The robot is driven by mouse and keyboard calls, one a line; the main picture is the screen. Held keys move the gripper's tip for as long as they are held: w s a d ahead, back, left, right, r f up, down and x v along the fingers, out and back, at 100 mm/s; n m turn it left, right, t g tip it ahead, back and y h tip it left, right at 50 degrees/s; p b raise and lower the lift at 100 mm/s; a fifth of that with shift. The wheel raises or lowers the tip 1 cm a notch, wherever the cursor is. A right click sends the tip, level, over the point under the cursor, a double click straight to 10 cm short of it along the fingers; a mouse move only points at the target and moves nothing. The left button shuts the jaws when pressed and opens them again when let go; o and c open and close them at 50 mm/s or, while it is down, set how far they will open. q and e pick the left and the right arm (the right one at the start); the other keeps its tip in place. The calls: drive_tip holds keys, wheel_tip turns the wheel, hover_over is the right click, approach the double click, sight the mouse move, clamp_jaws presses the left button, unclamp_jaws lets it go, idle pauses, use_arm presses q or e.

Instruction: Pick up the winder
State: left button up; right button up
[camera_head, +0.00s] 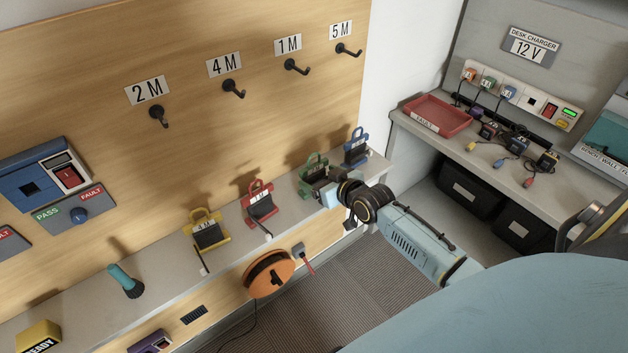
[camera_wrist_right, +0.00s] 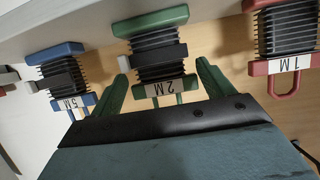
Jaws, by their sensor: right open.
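Several winders stand in a row on the shelf below the pegboard. The green winder (camera_head: 312,166) has a white label, which reads 2 M in the wrist view (camera_wrist_right: 160,48). The blue winder (camera_head: 356,147), marked 5 M in the wrist view (camera_wrist_right: 57,72), is right of it. The red winder (camera_head: 260,203), marked 1 M in the wrist view (camera_wrist_right: 287,32), and the yellow winder (camera_head: 206,232) are left of it. My right gripper (camera_head: 326,186) is open at the green winder, one finger on each side of its lower part in the wrist view (camera_wrist_right: 165,78). My left gripper is out of view.
Labelled hooks (camera_head: 230,88) on the wall above are empty. An orange reel (camera_head: 270,274) hangs on the shelf front. A red tray (camera_head: 438,115) and chargers sit on the right bench.

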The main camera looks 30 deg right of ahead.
sight(317, 176)
drive_tip(key=x, duration=0.3)
drive_tip(key=shift+w+f+b, duration=0.15)
drive_tip(key=shift+w+b, duration=0.1)
drive_tip(key=shift+b, duration=0.15)
drive_tip(key=c, duration=1.1)
drive_tip(key=shift+c, duration=0.2)
wheel_tip(317, 176, up, 10)
drive_tip(key=shift+r+p, duration=0.1)
drive_tip(key=shift+p, duration=1.15)
